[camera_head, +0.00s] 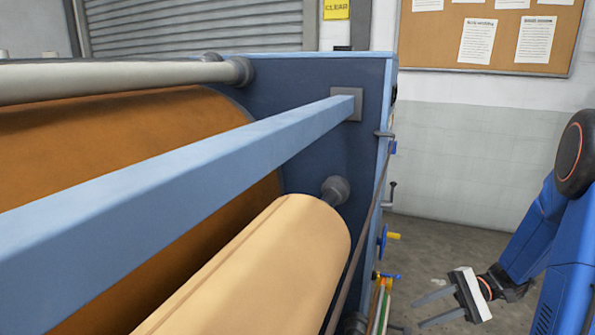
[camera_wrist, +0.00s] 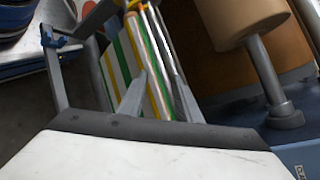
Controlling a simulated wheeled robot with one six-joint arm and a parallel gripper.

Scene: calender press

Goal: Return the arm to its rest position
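My gripper (camera_head: 417,314) is at the lower right of the head view, to the right of the press. Its two grey fingers stand apart with nothing between them. They point left, towards the press's side. My blue arm (camera_head: 546,232) comes down from the right edge and bends at the black wrist. In the wrist view the fingers reach up from a dark bar, in front of a panel with green, yellow and white stripes (camera_wrist: 128,62). I cannot tell how far they are from it.
The blue press frame (camera_head: 290,125) fills the left, with a tan roll (camera_head: 275,265), a brown roller (camera_head: 120,130) and a blue crossbar (camera_head: 180,190). Grey floor (camera_head: 455,245) lies open between press and arm.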

